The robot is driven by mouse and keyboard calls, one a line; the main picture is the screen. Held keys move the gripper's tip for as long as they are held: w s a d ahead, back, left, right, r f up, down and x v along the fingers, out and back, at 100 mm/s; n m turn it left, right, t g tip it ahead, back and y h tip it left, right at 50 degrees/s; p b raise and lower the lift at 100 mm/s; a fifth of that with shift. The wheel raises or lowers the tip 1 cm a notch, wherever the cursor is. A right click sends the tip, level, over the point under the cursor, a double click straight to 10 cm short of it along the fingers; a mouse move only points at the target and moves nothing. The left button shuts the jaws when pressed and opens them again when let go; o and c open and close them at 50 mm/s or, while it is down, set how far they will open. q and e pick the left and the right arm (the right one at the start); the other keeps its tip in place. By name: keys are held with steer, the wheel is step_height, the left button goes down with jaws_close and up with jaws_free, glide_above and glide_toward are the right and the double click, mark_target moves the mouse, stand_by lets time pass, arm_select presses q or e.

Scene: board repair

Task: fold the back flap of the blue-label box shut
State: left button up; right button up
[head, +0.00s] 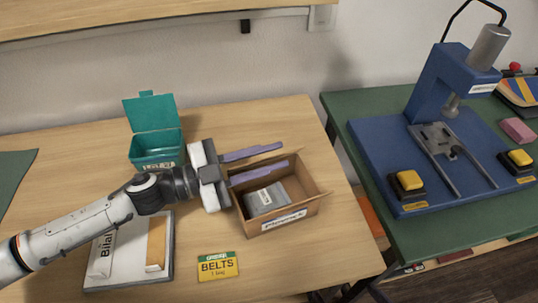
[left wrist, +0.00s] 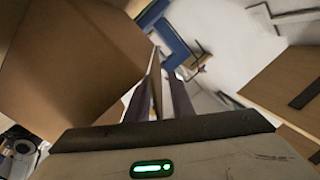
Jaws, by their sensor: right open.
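The open cardboard box (head: 306,208) stands on the wooden table, with a pale label (head: 284,220) on its front; its blue is hard to make out. A grey item (head: 266,199) lies inside. My left gripper (head: 284,155) reaches in from the left across the box's back edge, its two purple fingers apart. The fingers partly cover the back flap, so its angle and any contact are unclear. In the left wrist view, a large brown cardboard surface (left wrist: 85,65) lies left of the fingers (left wrist: 160,90). My right gripper is not in view.
A teal open-lidded bin (head: 156,146) stands behind the arm. A yellow-green BELTS card (head: 218,266) lies in front of the box, and a white tray (head: 130,277) lies under my left arm. A blue press (head: 375,150) stands on the green table at right.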

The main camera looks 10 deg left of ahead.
arm_select(q)
jaws_close()
steer(key=shift+s+d+f+m, duration=0.1)
steer(key=shift+s+f+m, duration=0.05)
steer(key=shift+m, duration=0.35)
steer(key=shift+s+d+f+m, duration=0.1)
steer(key=shift+s+m, duration=0.05)
steer(key=shift+m, duration=0.35)
steer(key=shift+s+d+f+m, duration=0.1)
steer(key=shift+s+f+m, duration=0.05)
steer(key=shift+m, duration=0.45)
steer(key=shift+s+f+m, duration=0.1)
steer(key=shift+f+m, duration=0.05)
steer(key=shift+m, duration=0.45)
jaws_free()
